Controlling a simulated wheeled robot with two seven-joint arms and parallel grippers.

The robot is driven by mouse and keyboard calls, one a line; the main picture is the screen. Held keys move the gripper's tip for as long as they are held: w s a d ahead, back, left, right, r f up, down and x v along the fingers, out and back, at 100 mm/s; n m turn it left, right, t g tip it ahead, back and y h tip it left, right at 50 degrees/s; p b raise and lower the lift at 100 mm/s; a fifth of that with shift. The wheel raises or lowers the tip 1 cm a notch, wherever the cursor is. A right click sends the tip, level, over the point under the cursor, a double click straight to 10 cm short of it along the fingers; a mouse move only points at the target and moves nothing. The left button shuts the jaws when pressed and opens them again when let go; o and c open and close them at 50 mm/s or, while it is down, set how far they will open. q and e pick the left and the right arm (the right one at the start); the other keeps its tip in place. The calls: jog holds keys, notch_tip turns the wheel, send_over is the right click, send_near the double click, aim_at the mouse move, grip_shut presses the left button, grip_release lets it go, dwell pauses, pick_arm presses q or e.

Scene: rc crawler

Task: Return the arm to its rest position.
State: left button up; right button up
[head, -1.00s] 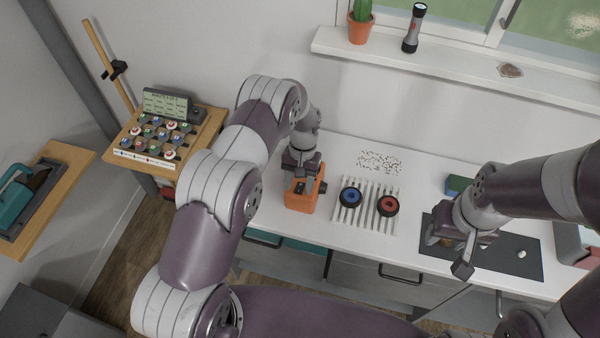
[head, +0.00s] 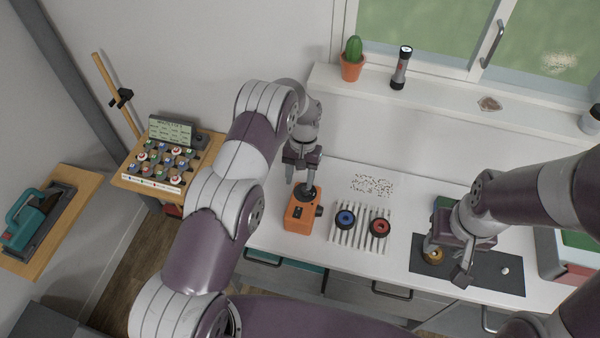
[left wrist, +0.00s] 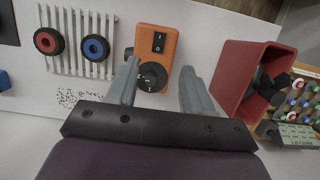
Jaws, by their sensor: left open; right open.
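My left gripper (head: 304,179) is open and empty, raised just above the orange box (head: 297,216) on the white counter. In the left wrist view the orange box (left wrist: 155,50), with a black rocker switch (left wrist: 158,42) and a black knob (left wrist: 152,76), lies beyond the open fingers (left wrist: 158,90). One finger overlaps the knob's edge in that view; I cannot tell whether they touch. My right gripper (head: 450,262) is open above the dark mat (head: 485,275), beside a small brass-coloured round part (head: 433,255). I cannot tell whether it touches that part.
A white slatted rack (head: 361,238) holds a blue-hubbed wheel (head: 345,219) and a red-hubbed wheel (head: 380,227). A red bin (left wrist: 243,75) stands beside the orange box. A windowsill (head: 430,100) with a cactus (head: 352,60) and a flashlight (head: 401,68) runs behind the counter.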

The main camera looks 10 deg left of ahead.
dwell(0.3)
pick_arm(q)
jog(key=s+a+t+b, duration=0.2)
jog(key=s+b, duration=0.8)
jog(key=s, duration=0.1)
jog(key=s+a+t+b, duration=0.2)
jog(key=s+b, duration=0.8)
jog(key=s, duration=0.1)
jog(key=shift+a+r, duration=0.15)
jog(key=shift+a, duration=0.1)
jog(key=shift+s, duration=0.2)
jog(key=shift+w, duration=0.15)
jog(key=shift+o, duration=0.4)
